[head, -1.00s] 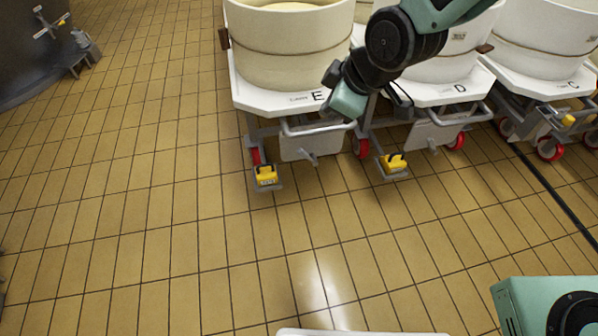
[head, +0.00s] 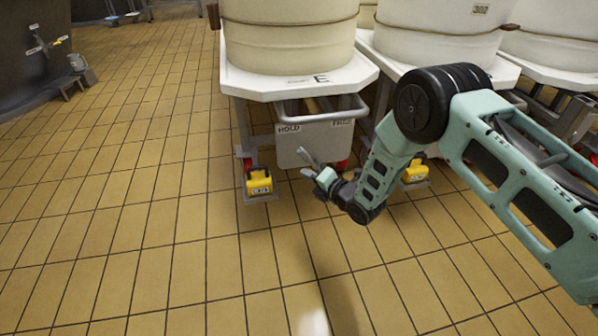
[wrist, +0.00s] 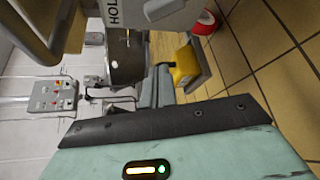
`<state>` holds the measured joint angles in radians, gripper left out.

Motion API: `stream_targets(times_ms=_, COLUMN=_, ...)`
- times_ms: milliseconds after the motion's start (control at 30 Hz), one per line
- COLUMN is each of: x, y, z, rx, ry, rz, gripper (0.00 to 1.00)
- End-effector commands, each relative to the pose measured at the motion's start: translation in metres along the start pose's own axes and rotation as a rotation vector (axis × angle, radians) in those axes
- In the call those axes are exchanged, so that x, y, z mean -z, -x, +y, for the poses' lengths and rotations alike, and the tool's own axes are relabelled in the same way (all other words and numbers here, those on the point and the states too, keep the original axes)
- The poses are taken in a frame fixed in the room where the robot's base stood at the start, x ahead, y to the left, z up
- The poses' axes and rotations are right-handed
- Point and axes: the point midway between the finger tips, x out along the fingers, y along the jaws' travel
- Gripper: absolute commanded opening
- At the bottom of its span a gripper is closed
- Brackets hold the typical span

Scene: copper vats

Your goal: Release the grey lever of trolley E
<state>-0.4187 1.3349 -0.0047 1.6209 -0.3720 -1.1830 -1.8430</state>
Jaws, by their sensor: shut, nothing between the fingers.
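Trolley E (head: 300,84) stands ahead with a cream vat on its white top. Under its front edge hangs a grey panel (head: 290,150) marked HOLD at the left and FREE at the right. The grey lever (head: 308,156) is at the panel's lower front, slanting up to the left, toward the HOLD side. My gripper (head: 310,173) is shut and empty, close to the lever's lower end; I cannot tell whether they touch.
A yellow wheel pedal block (head: 258,183) sits at the trolley's left front corner, another (head: 415,171) right of my forearm. More vat trolleys stand to the right. The tiled floor (head: 120,230) at left and in front is clear.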

Motion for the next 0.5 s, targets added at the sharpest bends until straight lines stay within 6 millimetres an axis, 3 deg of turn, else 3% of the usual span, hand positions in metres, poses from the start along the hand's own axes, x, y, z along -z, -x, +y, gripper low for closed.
stream_targets(times_ms=500, x=0.0022, y=-0.0071, z=-0.0062, rx=-0.013, ry=0.020, rz=0.000, gripper=0.00)
